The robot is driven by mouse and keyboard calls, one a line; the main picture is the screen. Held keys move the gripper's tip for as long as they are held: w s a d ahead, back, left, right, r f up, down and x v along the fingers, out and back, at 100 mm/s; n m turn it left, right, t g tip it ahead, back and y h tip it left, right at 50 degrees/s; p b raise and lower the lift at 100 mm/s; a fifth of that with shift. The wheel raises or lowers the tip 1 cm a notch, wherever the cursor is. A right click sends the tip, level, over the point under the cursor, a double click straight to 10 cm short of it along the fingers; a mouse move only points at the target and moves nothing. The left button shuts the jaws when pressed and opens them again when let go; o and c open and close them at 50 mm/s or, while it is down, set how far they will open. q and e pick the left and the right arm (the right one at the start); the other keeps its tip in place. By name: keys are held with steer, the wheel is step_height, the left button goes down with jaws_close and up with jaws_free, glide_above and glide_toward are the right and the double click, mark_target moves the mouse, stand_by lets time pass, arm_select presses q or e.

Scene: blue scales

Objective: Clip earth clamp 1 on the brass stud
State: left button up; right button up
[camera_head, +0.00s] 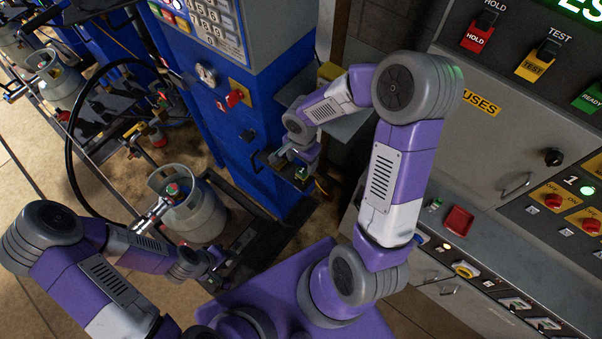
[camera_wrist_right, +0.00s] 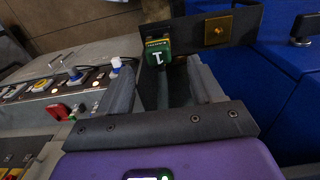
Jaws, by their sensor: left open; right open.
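Earth clamp 1 is a green block marked "1" (camera_wrist_right: 157,53). In the right wrist view it sits just past my right gripper's fingertips, against a dark bracket (camera_wrist_right: 188,33). A brass plate (camera_wrist_right: 218,30) with a small stud-like centre is on the bracket, right of the clamp. I cannot tell whether the clamp grips the bracket or only hangs there. My right gripper (camera_wrist_right: 160,78) is open, its fingers apart and empty. In the head view my right gripper (camera_head: 292,165) is beside the blue cabinet, with green (camera_head: 302,173) at its tip. My left gripper (camera_head: 222,274) is low, beside a gas cylinder.
The blue cabinet (camera_head: 262,110) stands behind my right gripper. A grey gas cylinder (camera_head: 195,215) stands on a dark platform at centre left. A black hose (camera_head: 70,150) loops at left.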

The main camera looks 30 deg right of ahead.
mark_target(302, 170)
step_height(302, 170, down, 7)
steer(key=b, duration=0.5)
steer(key=shift+f+b, duration=0.15)
steer(key=shift+b, duration=0.25)
steer(key=shift+s+f+b, duration=0.1)
steer(key=shift+f+b, duration=0.5)
steer(key=shift+b, duration=0.2)
steer(key=shift+r, duration=0.1)
steer(key=shift+b, duration=0.65)
steer(key=shift+c, duration=0.2)
jaws_close()
steer(key=shift+r, duration=0.1)
steer(key=shift+r+p, duration=2)
steer(key=shift+r, duration=0.9)
